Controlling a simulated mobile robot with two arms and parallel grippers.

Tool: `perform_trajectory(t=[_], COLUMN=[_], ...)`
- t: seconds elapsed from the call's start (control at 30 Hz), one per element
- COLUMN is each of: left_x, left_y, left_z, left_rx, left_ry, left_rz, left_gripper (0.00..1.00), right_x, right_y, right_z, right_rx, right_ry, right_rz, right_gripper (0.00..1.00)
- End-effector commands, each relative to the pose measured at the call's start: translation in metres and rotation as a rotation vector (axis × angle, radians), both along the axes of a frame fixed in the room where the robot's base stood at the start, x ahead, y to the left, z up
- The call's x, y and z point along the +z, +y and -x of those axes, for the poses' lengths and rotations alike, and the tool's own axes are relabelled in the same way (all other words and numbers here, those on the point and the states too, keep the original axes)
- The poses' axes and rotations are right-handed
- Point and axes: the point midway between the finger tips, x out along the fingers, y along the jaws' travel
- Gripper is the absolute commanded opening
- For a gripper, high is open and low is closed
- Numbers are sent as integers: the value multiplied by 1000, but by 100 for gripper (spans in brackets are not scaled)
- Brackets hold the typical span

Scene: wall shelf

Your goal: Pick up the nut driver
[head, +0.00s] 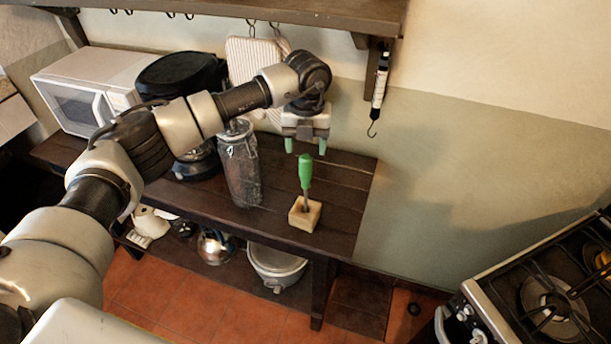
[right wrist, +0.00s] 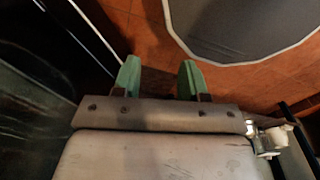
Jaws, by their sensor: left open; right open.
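The nut driver (head: 305,172) has a green handle and stands upright with its shaft in a small pale wooden block (head: 305,213). The block sits near the right front part of the dark wooden table (head: 345,190). My left gripper (head: 306,147) points down with its green fingers apart and empty. In the head view it appears just above and behind the handle, not closed on it. My right gripper (right wrist: 159,78) shows in the right wrist view with its two green fingers apart and nothing between them, over the floor. The nut driver does not show there.
A hanging scale with a hook (head: 379,85) hangs at the back right. A stove (head: 550,290) is at the right.

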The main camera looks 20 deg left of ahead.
Motion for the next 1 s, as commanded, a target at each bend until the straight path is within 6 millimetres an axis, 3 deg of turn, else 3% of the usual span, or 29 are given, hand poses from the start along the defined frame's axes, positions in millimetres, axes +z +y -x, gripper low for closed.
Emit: perform_trajectory(t=[0.27, 0.43, 0.7, 1.0], left_x=[-29, -51, -54, -54], left_y=[0, 0, 0, 0], left_z=[8, 7, 7, 6], left_rx=[-2, -1, -1, -2], left_ry=[5, 1, -1, -1], left_rz=[1, 2, 3, 3], left_gripper=[62, 62, 60, 14], right_x=[30, 33, 32, 32], right_y=[0, 0, 0, 0], right_z=[0, 0, 0, 0], right_rx=[0, 0, 0, 0], right_ry=[0, 0, 0, 1], right_rz=[0, 0, 0, 0], right_gripper=[43, 43, 43, 43])
